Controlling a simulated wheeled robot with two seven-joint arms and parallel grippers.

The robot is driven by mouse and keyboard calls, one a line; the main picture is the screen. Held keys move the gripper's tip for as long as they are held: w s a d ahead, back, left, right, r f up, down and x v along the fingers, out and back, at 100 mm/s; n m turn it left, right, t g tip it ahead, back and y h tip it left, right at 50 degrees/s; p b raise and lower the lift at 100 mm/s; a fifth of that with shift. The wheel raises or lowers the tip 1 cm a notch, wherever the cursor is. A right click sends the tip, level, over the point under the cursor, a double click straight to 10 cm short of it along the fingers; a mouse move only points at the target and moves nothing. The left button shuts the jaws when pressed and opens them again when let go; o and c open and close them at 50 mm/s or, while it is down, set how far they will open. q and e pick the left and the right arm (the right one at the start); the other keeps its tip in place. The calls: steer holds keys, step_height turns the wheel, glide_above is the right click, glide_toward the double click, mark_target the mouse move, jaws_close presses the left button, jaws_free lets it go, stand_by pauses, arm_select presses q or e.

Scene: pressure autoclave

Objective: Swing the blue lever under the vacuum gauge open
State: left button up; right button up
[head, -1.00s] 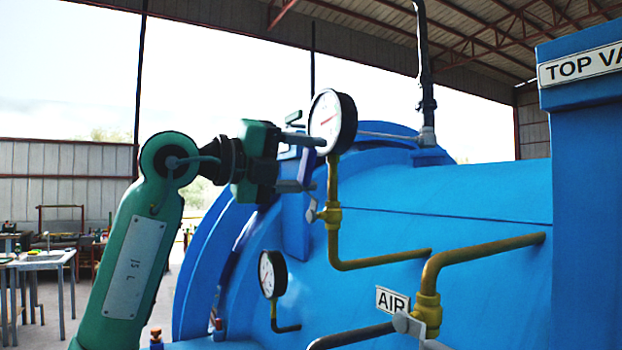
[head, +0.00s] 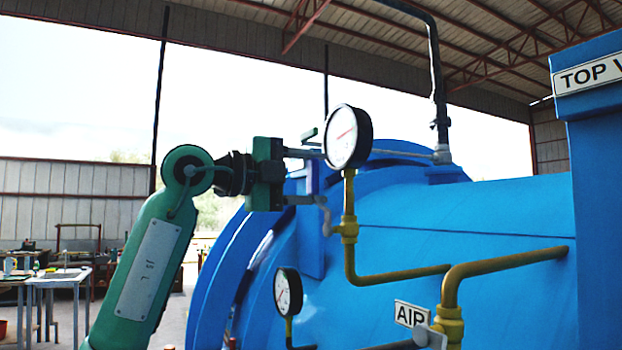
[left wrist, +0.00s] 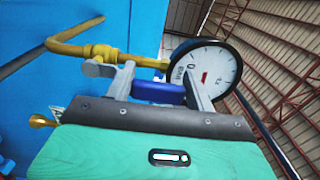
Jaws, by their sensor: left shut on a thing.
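The vacuum gauge (head: 345,137), a round white dial in a black case, stands on a yellow pipe in the head view. It also shows in the left wrist view (left wrist: 215,72). Below it a grey valve stem (head: 326,218) joins the yellow fitting. The blue lever (left wrist: 157,92) lies between the two fingers of my left gripper (left wrist: 160,88), and its ends meet the fingers. In the head view the lever (head: 313,178) is a small purple-blue piece between the fingertips, left of the gauge. My left gripper (head: 308,177) is shut on it. My right gripper is not in view.
The big blue autoclave body (head: 450,210) fills the right side. A smaller gauge (head: 287,292) sits below, and a yellow pipe (head: 500,264) runs near the AIR label (head: 410,314). Worktables (head: 58,283) stand far left. Open air lies left of the gauge.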

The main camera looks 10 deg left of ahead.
arm_select(q)
steer(key=shift+a, duration=0.1)
steer(key=o, duration=0.9)
steer(key=shift+o, duration=1)
steer(key=shift+w, duration=0.1)
steer(key=shift+s+a, duration=0.15)
steer(key=shift+s, duration=0.05)
steer(key=b+v, duration=0.4)
steer(key=v, duration=0.9)
steer(key=shift+a+b, duration=0.25)
steer(key=shift+b, duration=0.15)
